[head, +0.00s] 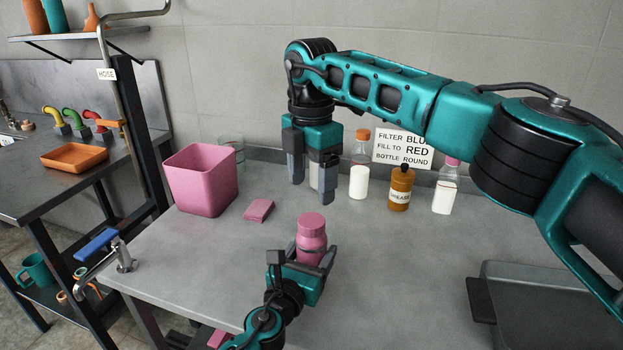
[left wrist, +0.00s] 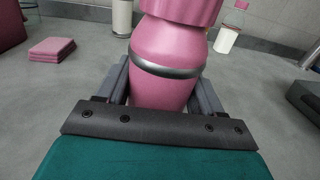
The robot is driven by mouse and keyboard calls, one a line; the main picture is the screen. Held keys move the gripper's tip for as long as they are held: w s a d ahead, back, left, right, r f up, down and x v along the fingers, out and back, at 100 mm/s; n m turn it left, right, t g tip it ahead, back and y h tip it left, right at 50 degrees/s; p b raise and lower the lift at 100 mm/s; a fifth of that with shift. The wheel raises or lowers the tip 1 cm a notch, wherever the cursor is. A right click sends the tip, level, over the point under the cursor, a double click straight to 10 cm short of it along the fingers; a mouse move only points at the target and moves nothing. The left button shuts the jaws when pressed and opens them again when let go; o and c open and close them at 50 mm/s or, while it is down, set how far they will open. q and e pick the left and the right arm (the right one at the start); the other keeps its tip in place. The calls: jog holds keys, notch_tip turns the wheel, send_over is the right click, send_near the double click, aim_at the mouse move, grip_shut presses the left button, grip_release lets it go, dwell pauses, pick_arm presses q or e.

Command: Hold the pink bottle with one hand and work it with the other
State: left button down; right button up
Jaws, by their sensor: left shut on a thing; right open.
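The pink bottle (head: 311,240) stands upright near the front middle of the grey counter, with a wide pink cap on top and a grey band around its body. In the left wrist view the bottle (left wrist: 168,60) fills the middle, its cap cut off by the top edge. My left gripper (head: 312,262) is shut on the bottle's lower body, one finger on each side. My right gripper (head: 326,180) is open and empty, fingers pointing down, above the counter behind the bottle and apart from it.
A pink bin (head: 200,180) and folded pink cloth (head: 259,210) lie to the left. A brown grease bottle (head: 400,188), white-labelled bottles and a sign (head: 403,148) line the back. A grey tray (head: 545,310) is at front right. A blue-handled tap (head: 122,255) stands at the left edge.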

aim_at(312, 220)
jog(key=shift+m, duration=0.9)
jog(key=shift+f+m, duration=0.3)
jog(key=shift+f, duration=0.05)
notch_tip(312, 220, down, 7)
jog(key=shift+f, duration=0.2)
jog(key=shift+c, duration=0.2)
